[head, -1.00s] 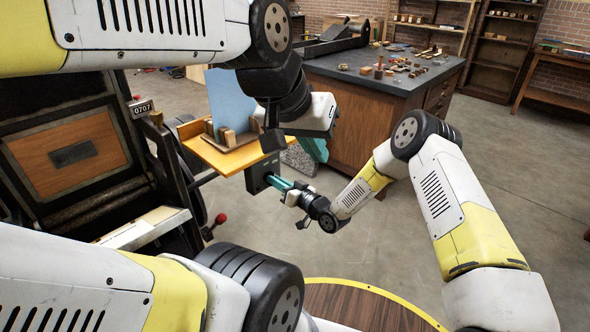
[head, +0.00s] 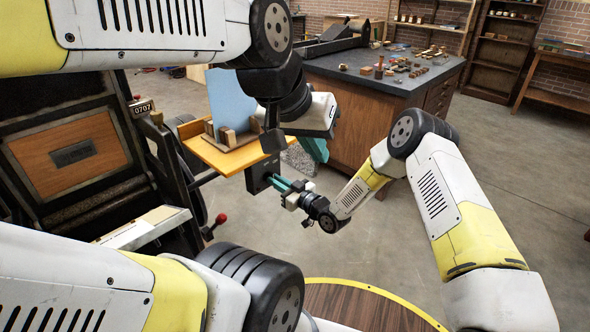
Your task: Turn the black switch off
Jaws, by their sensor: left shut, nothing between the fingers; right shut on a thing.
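A small dark box (head: 256,178) sits below the front corner of the yellow-orange shelf of the press; I take it as the switch's housing. My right gripper (head: 274,181), with teal fingers, reaches its right-hand face from the right. Its fingers are shut on a small part there, which they hide; I take this as the black switch, and its position cannot be told. My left gripper (head: 316,151) hangs above and to the right, its teal fingers partly behind its pale body. It is shut and empty, apart from the box.
The shelf (head: 203,151) holds a small tray of blocks and a pale blue panel (head: 231,100). A red-knobbed lever (head: 221,218) sticks out below. A dark-topped wooden cabinet (head: 349,118) stands behind my grippers.

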